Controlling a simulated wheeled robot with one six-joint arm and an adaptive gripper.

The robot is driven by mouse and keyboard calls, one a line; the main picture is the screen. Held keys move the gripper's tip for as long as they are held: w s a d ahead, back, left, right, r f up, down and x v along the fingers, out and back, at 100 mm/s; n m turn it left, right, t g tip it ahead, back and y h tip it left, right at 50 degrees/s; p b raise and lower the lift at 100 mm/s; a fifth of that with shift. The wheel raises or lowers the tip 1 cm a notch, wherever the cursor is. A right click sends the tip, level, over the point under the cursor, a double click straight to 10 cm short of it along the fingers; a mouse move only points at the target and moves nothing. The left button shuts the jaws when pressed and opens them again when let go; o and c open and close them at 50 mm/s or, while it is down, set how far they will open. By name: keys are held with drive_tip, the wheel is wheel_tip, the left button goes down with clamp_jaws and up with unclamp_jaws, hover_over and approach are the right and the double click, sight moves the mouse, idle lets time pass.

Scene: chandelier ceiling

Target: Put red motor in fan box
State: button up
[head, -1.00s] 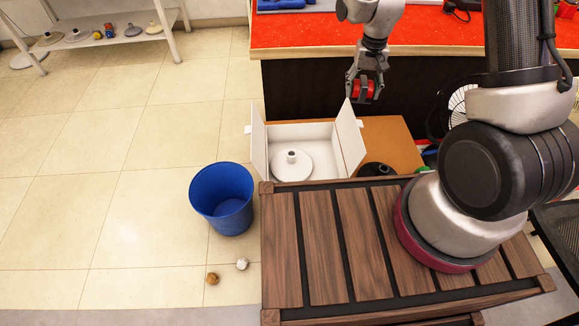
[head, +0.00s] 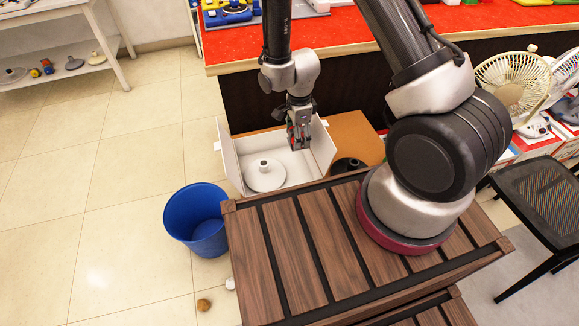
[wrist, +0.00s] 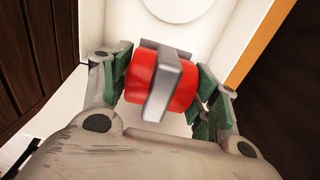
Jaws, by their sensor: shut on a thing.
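The red motor (wrist: 144,92) has a grey metal bar across it and sits between the finger pads of my gripper (wrist: 160,90) in the wrist view. My gripper is shut on it. In the head view my gripper (head: 299,136) points down at the right part of the open white fan box (head: 229,160), and the motor is mostly hidden by the fingers. The box holds a round white fan base (head: 265,178) on its left side. The box floor beneath the motor shows white in the wrist view.
A blue bin (head: 197,222) stands on the floor left of the wooden slatted surface (head: 290,250). A brown cardboard surface (head: 352,132) and a dark round base (head: 347,165) lie right of the box. A red-topped counter (head: 350,32) is behind. Fans (head: 515,80) stand at right.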

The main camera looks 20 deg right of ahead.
wheel_tip(320, 180, down, 14)
drive_tip(key=shift+f, duration=0.1)
idle(0.5)
drive_tip(key=o, duration=1.5)
drive_tip(key=shift+f, duration=0.1)
drive_tip(key=shift+c, duration=0.2)
